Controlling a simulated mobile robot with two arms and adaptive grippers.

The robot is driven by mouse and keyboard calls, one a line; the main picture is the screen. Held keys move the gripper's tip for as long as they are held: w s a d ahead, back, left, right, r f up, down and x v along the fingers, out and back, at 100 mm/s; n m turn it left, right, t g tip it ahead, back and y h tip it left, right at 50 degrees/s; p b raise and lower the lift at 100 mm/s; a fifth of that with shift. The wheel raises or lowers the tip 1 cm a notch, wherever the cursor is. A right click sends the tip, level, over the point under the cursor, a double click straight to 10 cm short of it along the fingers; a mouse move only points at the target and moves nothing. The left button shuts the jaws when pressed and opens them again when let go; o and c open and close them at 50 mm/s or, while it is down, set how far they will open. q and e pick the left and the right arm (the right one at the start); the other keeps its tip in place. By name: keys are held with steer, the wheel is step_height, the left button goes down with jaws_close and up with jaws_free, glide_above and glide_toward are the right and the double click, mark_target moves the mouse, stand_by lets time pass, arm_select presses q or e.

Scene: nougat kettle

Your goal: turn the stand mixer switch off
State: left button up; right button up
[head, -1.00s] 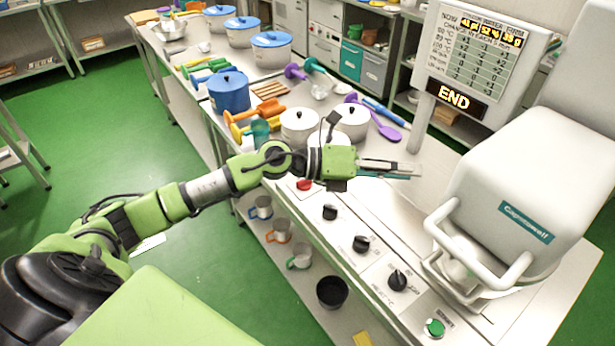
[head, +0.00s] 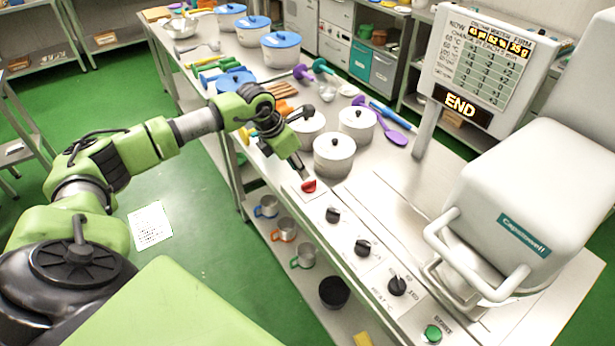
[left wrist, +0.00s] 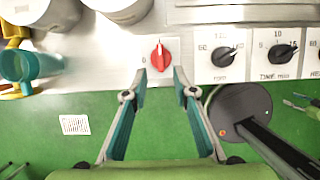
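The red switch (head: 309,186) sits on a white plate at the far end of the mixer's control panel. In the left wrist view the red switch (left wrist: 160,55) stands with its ridge roughly upright, and a "0" mark is on its left. My left gripper (head: 302,170) points down close to it. In the left wrist view the two fingers of my left gripper (left wrist: 160,76) are spread, one to each side just below the switch, with nothing held; contact is not clear. The stand mixer (head: 530,200) stands at the right. My right gripper is not in view.
Black knobs (head: 363,247) and a green button (head: 433,333) line the panel towards me. White lidded pots (head: 334,155) stand close behind the switch. A display reading END (head: 462,105) rises beyond. Mugs (head: 284,230) sit on the shelf below.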

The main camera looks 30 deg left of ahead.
mark_target(308, 182)
arm_select(q)
steer(key=p+x, duration=0.1)
steer(key=x, duration=0.5)
steer(key=shift+w+d, duration=0.1)
steer(key=shift+w, duration=0.05)
steer(key=shift+w+d+f+p, duration=0.1)
steer(key=shift+f+p, duration=0.1)
steer(key=shift+f, duration=0.15)
steer(key=shift+w+f+p, duration=0.1)
steer(key=shift+f+p, duration=0.05)
steer(key=shift+f, duration=0.2)
jaws_close()
